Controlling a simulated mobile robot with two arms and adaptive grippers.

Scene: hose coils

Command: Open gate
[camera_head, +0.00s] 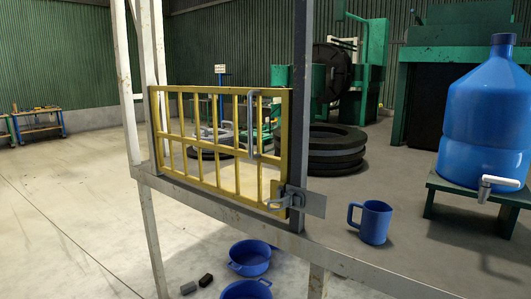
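A yellow barred gate (222,145) stands shut between a white post (131,92) on its left and a dark grey post (301,100) on its right. A grey latch (290,199) sits at the gate's lower right corner, over a metal plate on the dark post. A grey upright handle (252,123) is fixed to the gate's right half. Neither of my grippers shows in the head view.
A blue mug (376,222) and a blue water jug (488,110) on a green stand (477,188) are on the raised floor at right. Black tires (336,150) lie behind the gate. Blue pots (250,259) sit on the lower floor. Open floor (65,210) lies at left.

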